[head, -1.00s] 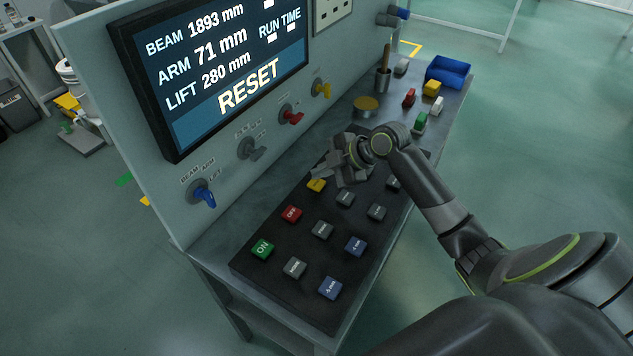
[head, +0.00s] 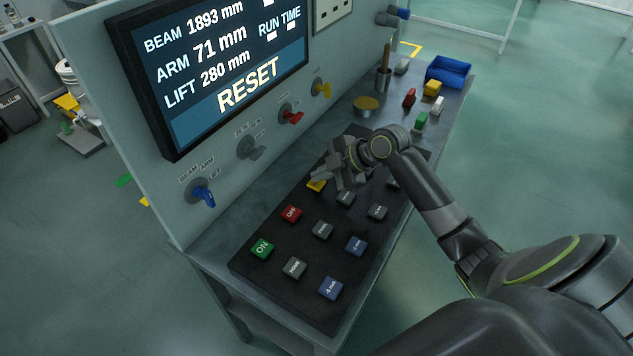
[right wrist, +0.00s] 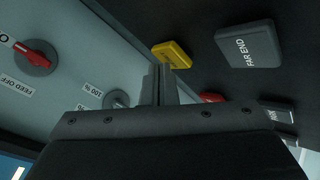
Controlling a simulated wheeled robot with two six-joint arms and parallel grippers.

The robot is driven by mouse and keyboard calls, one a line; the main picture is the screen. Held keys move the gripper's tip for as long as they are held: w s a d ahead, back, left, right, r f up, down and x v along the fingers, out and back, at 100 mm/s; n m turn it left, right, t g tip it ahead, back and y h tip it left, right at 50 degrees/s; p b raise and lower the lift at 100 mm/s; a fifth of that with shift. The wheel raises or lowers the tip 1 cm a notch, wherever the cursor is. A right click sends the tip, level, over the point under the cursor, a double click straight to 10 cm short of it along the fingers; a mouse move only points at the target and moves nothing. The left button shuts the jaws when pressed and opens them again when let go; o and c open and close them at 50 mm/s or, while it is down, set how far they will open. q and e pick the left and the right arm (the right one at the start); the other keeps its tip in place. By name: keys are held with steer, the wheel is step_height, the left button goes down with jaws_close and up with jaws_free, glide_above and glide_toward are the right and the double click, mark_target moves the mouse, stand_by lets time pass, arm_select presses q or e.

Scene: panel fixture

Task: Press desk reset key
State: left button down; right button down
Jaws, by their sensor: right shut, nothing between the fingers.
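The desk key panel (head: 275,272) is a black slab with several coloured keys. A yellow key (head: 316,185), its label unreadable here, sits partly hidden under my right gripper (head: 325,173). The yellow key also shows in the right wrist view (right wrist: 172,54), just past the shut fingertips (right wrist: 160,70). I cannot tell whether the tips touch it. My right gripper is shut and empty, low over the panel. The wall display (head: 225,70) reads "RESET" under beam, arm and lift values. My left gripper is not in view.
A red key (head: 291,214), a green ON key (head: 262,249) and grey and blue keys surround the yellow one. Knobs, such as the red one (head: 291,116), stick out from the upright panel. A blue bin (head: 449,71) and small blocks stand at the desk's far end.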

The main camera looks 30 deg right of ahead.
mark_target(322, 183)
steer(key=shift+f, duration=0.35)
steer(key=shift+r, duration=0.1)
stand_by(0.5)
steer(key=shift+r+p, duration=0.5)
steer(key=shift+r, duration=0.3)
step_height(322, 183, up, 5)
steer(key=p, duration=0.4)
stand_by(0.7)
